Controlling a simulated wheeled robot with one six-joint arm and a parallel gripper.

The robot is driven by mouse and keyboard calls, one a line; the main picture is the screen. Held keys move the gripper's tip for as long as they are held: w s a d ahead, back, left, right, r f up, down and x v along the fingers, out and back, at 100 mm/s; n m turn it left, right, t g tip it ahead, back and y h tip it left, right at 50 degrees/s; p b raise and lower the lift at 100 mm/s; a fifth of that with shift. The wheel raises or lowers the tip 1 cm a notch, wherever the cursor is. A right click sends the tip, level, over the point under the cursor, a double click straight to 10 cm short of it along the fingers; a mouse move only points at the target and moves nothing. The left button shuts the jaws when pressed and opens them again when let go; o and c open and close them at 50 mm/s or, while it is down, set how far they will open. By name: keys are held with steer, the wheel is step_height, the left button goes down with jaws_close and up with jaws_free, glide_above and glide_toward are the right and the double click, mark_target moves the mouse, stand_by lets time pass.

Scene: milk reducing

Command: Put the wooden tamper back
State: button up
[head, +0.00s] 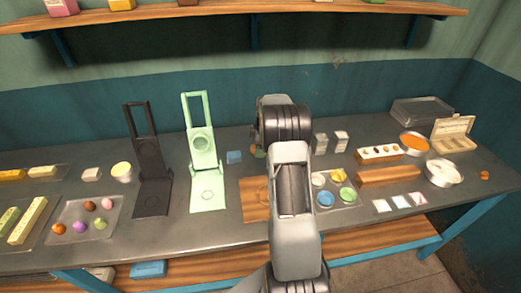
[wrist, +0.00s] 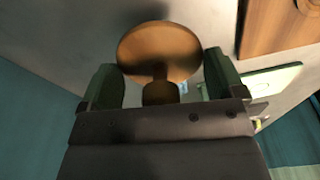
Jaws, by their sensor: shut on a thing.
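The wooden tamper (wrist: 160,48) shows in the wrist view, a round orange-brown head on a narrow stem. My gripper (wrist: 163,85) is shut on it, with a dark green finger on each side. The tamper appears held over the grey table top. A flat wooden board (wrist: 270,24) with a round mark lies at the upper right of the wrist view. In the head view this board (head: 255,190) lies on the table, partly hidden behind my arm. My gripper is mostly hidden behind my arm in the head view, and the tamper cannot be made out clearly there.
A light green press (head: 207,193) and a dark press (head: 152,195) stand open left of the board. A clear tray with colored bowls (head: 346,193) is right of my arm. A long wooden block (head: 388,175) and a white bowl (head: 443,172) stand farther right.

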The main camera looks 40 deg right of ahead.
steer(key=shift+w+d+f, duration=0.3)
steer(key=shift+w+f, duration=0.05)
steer(key=shift+f, duration=0.15)
steer(key=shift+w+d+f, duration=0.25)
steer(key=shift+w+f, duration=0.05)
steer(key=shift+f, duration=0.15)
steer(key=shift+w+f+p, duration=0.1)
steer(key=shift+f+p, duration=0.7)
steer(key=shift+f, duration=0.85)
steer(key=shift+f, duration=0.15)
steer(key=o, duration=0.6)
